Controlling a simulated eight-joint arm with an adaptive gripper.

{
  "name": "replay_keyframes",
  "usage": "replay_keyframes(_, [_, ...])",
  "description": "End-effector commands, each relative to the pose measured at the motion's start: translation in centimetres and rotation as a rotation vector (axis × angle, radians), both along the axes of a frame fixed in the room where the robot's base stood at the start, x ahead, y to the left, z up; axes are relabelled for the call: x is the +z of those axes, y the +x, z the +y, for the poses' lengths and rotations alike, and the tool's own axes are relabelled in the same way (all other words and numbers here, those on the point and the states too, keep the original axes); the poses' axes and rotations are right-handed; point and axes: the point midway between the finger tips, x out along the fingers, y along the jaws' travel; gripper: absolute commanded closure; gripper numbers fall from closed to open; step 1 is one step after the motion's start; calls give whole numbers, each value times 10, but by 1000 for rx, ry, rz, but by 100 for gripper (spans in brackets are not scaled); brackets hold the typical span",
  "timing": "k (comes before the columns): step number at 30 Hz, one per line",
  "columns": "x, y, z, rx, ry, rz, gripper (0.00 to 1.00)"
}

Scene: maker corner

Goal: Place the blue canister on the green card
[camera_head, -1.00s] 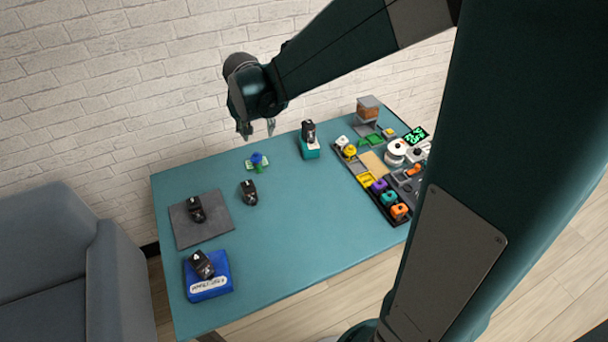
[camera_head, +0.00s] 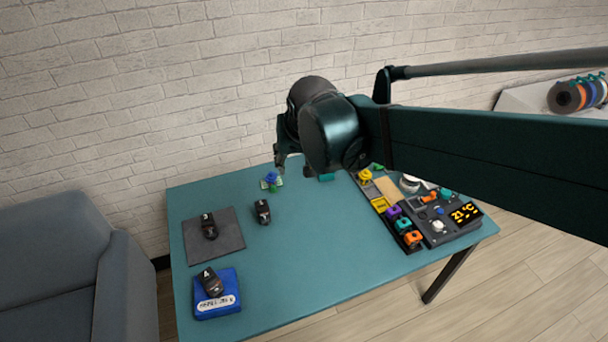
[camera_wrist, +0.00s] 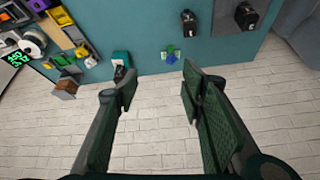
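A small blue piece, which looks like the blue canister (camera_head: 271,177), stands at the far side of the teal table. A pale green patch with a darker green piece, likely the green card (camera_head: 279,183), shows around its foot. Whether the blue piece rests on the card or in front of it is too small to tell. Both also show in the wrist view, blue (camera_wrist: 171,59) beside green (camera_wrist: 170,48). My gripper (camera_wrist: 158,84) is open and empty, above the table's far edge. In the head view its fingers (camera_head: 293,166) are just right of the blue piece, partly hidden by my wrist.
Black items stand on a grey mat (camera_head: 232,240), on a blue box (camera_head: 229,307) and on bare table (camera_head: 262,211). A crowded parts tray (camera_head: 411,245) lies right. The table's middle (camera_head: 310,250) is clear; a brick wall stands behind.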

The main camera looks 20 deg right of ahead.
Motion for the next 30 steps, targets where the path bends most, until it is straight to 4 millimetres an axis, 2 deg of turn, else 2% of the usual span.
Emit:
replay_keyframes(1, [2,-10,-1,10,-2,-5,60])
replay_keyframes(10, [9,-59,-3,75,-15,-38,60])
replay_keyframes(21, [6,-116,-2,151,-35,-80,60])
replay_keyframes(30, [1,-144,-2,192,-49,-105,60])
